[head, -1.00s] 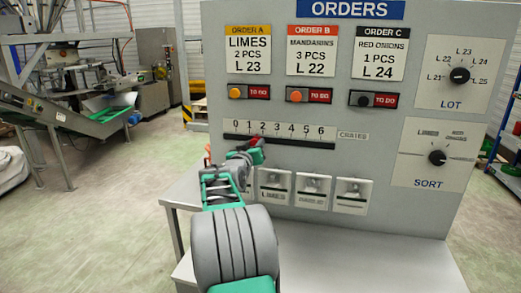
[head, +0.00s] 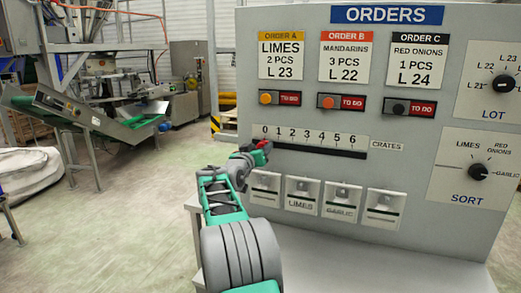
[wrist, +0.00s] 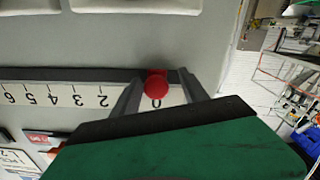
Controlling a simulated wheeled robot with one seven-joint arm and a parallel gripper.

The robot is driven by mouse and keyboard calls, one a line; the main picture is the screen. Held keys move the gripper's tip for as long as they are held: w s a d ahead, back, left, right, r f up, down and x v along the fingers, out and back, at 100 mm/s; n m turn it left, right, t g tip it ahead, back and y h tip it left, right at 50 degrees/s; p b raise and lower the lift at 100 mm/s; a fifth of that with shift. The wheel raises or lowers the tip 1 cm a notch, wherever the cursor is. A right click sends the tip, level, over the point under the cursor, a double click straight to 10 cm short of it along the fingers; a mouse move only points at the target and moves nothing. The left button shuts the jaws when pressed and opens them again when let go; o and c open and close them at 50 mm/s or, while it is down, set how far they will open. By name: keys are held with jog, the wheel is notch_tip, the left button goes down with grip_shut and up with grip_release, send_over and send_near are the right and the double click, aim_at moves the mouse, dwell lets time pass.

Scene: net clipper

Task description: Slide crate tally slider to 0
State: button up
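The crate tally slider's red knob (wrist: 156,83) is at the 0 end of its dark track, in line with the 0 mark in the wrist view. In the head view the red knob (head: 263,145) shows at the left end of the track, just below the 0. My gripper (wrist: 160,78) has one finger on each side of the knob, with a visible gap on at least one side. In the head view my gripper (head: 250,152) partly covers the track's left end.
The crates track (head: 325,149) runs right along marks 0 to 6, with its right part clear. Order cards and buttons are above, and lot and sort dials (head: 477,171) are at the right.

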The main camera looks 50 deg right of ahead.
jog(key=b+v, duration=0.2)
jog(key=v, duration=0.5)
jog(key=shift+s+a, duration=0.25)
jog(key=shift+a, duration=0.1)
